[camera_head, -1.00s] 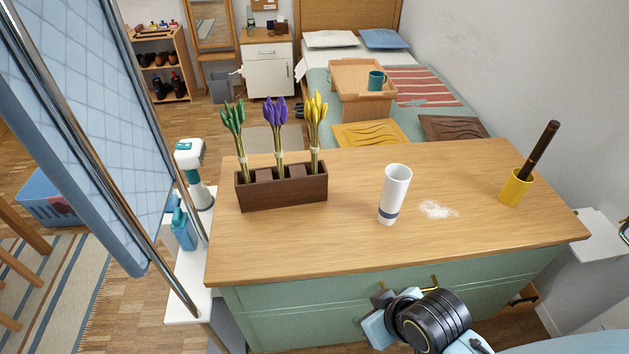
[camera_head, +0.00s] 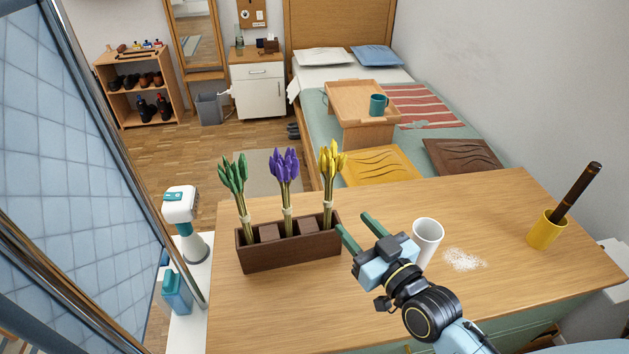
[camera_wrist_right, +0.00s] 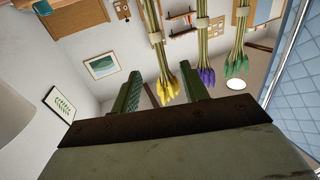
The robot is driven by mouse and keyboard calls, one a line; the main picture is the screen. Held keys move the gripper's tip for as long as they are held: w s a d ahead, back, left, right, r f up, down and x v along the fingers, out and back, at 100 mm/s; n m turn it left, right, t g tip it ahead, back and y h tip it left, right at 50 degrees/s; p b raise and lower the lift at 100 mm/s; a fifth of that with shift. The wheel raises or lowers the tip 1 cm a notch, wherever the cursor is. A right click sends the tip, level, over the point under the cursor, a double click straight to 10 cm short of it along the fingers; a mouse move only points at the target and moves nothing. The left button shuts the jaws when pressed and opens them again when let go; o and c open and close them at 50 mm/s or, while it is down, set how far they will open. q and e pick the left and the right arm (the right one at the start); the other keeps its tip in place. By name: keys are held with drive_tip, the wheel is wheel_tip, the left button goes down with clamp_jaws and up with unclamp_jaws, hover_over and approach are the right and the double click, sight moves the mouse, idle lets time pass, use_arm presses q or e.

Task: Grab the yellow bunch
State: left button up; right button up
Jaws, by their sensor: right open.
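The yellow bunch (camera_head: 331,160) stands upright in the right end of a dark wooden holder (camera_head: 290,251) on the dresser top, with its pale-tied stems below the buds. My right gripper (camera_head: 353,223) is open and empty, just right of the holder's right end. Its fingers point toward the yellow bunch and look apart from it. In the right wrist view, which is upside down, the yellow bunch (camera_wrist_right: 165,85) appears between the two green fingers (camera_wrist_right: 163,84). My left gripper is not in view.
A purple bunch (camera_head: 285,165) and a green bunch (camera_head: 232,172) stand left of the yellow one in the holder. A white cup (camera_head: 428,234) stands close behind my right gripper, near white powder (camera_head: 464,259). A yellow pot (camera_head: 546,231) is farther right.

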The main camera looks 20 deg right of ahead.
sight(331, 196)
drive_tip(key=w, duration=0.5)
drive_tip(key=shift+w+a+r, duration=0.2)
drive_tip(key=shift+w+a, duration=0.1)
drive_tip(key=shift+w, duration=0.05)
drive_tip(key=w, duration=0.2)
drive_tip(key=shift+w+a+b, duration=0.15)
drive_tip(key=shift+w+b, duration=0.15)
drive_tip(key=shift+w, duration=0.05)
drive_tip(key=w, duration=0.3)
drive_tip(key=shift+w+a, duration=0.1)
drive_tip(key=shift+w, duration=0.6)
drive_tip(key=c, duration=0.9)
clamp_jaws()
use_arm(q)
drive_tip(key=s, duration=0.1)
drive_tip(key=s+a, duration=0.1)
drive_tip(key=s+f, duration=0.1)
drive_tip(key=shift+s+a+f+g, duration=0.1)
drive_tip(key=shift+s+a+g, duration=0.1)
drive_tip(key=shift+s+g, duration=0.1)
